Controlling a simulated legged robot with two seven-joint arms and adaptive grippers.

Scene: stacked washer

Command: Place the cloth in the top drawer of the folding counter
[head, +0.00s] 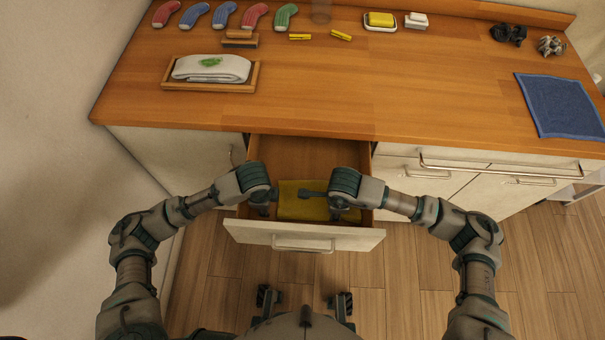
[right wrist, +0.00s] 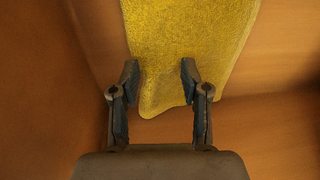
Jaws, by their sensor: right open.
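A yellow cloth (head: 302,203) lies in the open top drawer (head: 304,235) of the wooden-topped counter. In the right wrist view the cloth (right wrist: 188,50) reaches between the fingertips of my right gripper (right wrist: 159,82), which is open with a gap on both sides. In the head view my right gripper (head: 325,194) is over the right part of the drawer and partly hidden by its wrist. My left gripper (head: 264,203) is at the left part of the drawer, beside the cloth; its fingers are too small and covered to read.
A blue cloth (head: 562,105) lies on the countertop (head: 400,90) at the right. A wooden tray with a folded white towel (head: 211,68) stands at the left. The middle of the countertop is clear.

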